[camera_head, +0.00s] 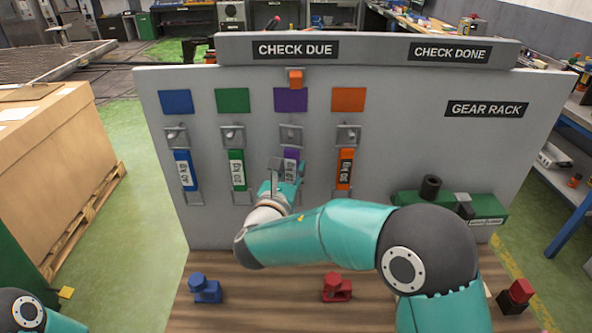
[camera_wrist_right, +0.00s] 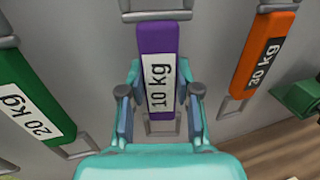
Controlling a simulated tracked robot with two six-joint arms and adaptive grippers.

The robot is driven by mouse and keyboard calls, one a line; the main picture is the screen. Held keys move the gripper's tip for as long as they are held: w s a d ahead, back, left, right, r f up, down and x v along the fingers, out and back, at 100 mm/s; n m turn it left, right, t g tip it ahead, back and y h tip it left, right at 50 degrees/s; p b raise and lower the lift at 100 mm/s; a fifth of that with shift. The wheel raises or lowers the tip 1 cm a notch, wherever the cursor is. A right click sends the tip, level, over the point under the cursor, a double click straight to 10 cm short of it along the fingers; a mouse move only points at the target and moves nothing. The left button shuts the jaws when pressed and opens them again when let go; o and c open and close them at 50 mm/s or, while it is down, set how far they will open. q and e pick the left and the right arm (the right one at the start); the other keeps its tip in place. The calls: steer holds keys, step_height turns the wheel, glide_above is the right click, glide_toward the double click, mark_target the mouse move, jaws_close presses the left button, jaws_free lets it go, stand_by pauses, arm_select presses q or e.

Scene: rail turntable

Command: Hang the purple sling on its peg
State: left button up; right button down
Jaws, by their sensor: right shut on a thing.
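The purple sling (camera_head: 291,154), labelled 10 kg, is upright against the grey board below the purple square (camera_head: 291,100). My right gripper (camera_head: 287,170) is shut on it and hides its lower part in the head view. The right wrist view shows the purple sling (camera_wrist_right: 157,45) between the two fingers of my right gripper (camera_wrist_right: 158,92), with a grey loop at its top. I cannot tell whether the loop is around the peg. My left gripper is out of view.
Blue (camera_head: 185,170), green (camera_head: 237,169) and orange (camera_head: 345,168) slings hang on either side. An orange block (camera_head: 295,79) sits at the board's top. Blue (camera_head: 205,290) and red (camera_head: 337,287) pieces stand on the wooden bench (camera_head: 270,295). A green block (camera_head: 488,207) is at right.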

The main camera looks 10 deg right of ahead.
steer(key=c, duration=0.7)
jaws_free()
